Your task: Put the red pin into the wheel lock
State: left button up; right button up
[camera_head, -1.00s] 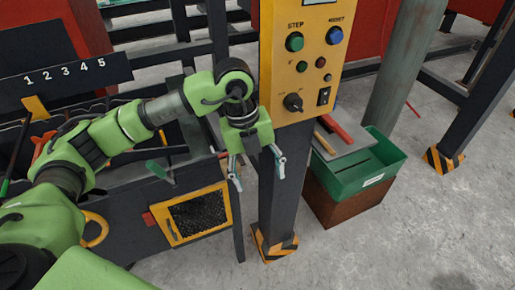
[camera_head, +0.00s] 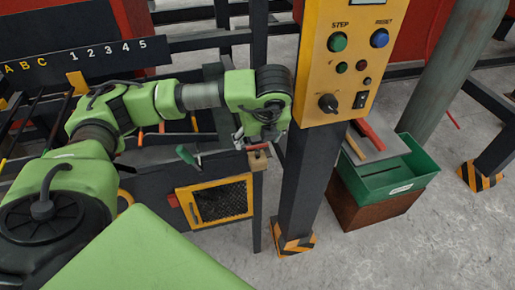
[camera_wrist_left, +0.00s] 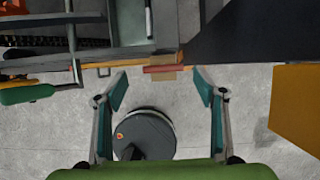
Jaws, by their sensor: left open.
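A small red piece (camera_wrist_left: 160,69) lies across a tan block at the bench's edge in the left wrist view; it looks like the red pin. In the head view the same red piece (camera_head: 259,147) sits just above a tan block (camera_head: 258,161) at the bench corner. My left gripper (camera_wrist_left: 160,88) is open and empty, its teal-padded fingers on either side of the red piece and short of it in the picture. In the head view the wrist hides most of the fingers. I cannot make out the wheel lock for certain. My right gripper is out of view.
A post with a yellow control panel (camera_head: 350,50) stands right beside my left wrist. A green bin (camera_head: 385,180) on a brown box stands to its right. A green-handled tool (camera_head: 187,156) lies on the bench. A yellow-framed mesh door (camera_head: 216,202) is below.

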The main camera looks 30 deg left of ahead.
aim_at(257, 146)
pick_arm(q)
jog(key=shift+w+a+f+p, duration=0.1)
jog(key=shift+w+f+p, duration=0.05)
jog(key=shift+f+p, duration=0.15)
jog(key=p+x, duration=0.1)
jog(key=x, duration=0.2)
jog(key=shift+w+f+p, duration=0.2)
jog(key=shift+f+p, duration=0.1)
jog(key=shift+p, duration=0.05)
jog(key=shift+w+a+f, duration=0.1)
jog(key=shift+f, duration=0.35)
jog(key=c, duration=1.3)
